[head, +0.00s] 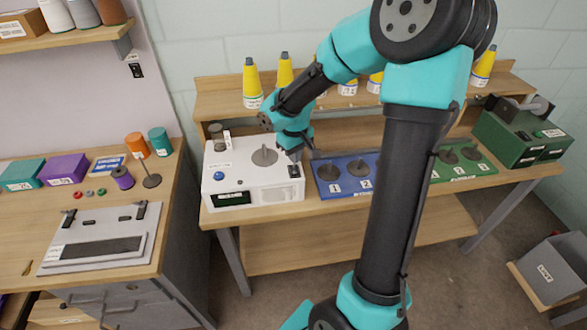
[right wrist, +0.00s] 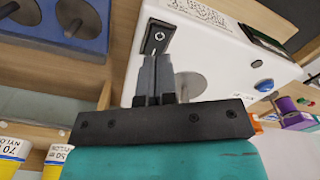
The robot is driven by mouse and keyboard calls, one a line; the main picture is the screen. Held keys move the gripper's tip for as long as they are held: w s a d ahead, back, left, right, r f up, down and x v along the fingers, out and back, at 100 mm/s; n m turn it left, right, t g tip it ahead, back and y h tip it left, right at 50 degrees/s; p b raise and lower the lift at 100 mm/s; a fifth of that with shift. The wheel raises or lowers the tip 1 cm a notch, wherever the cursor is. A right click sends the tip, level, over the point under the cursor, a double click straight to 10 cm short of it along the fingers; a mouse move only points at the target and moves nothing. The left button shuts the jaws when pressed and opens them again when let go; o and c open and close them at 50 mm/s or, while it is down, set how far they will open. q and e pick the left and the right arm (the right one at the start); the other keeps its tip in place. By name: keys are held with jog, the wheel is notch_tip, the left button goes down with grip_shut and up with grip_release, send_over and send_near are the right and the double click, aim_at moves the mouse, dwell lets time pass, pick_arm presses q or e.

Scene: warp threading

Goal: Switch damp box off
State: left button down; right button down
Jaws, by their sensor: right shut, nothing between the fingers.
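The damp box (head: 252,172) is a white box on the middle bench, with a blue knob (head: 218,176), a dark display and a grey spindle disc on top. A small black switch (head: 294,171) sits at its right edge and shows large in the right wrist view (right wrist: 158,38). My right gripper (head: 295,152) is shut and empty. Its fingertips (right wrist: 154,60) are right by the switch's near end; I cannot tell whether they touch it. The switch's on or off position is not clear. My left gripper is not in view.
A blue tray (head: 322,190) with numbered spindles stands close to the box's right, and a green tray (head: 484,170) lies farther right. Yellow cones (head: 251,82) line the shelf behind. A side table with boxes and spools (head: 123,178) is at left.

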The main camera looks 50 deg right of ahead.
jog(key=shift+r, duration=1)
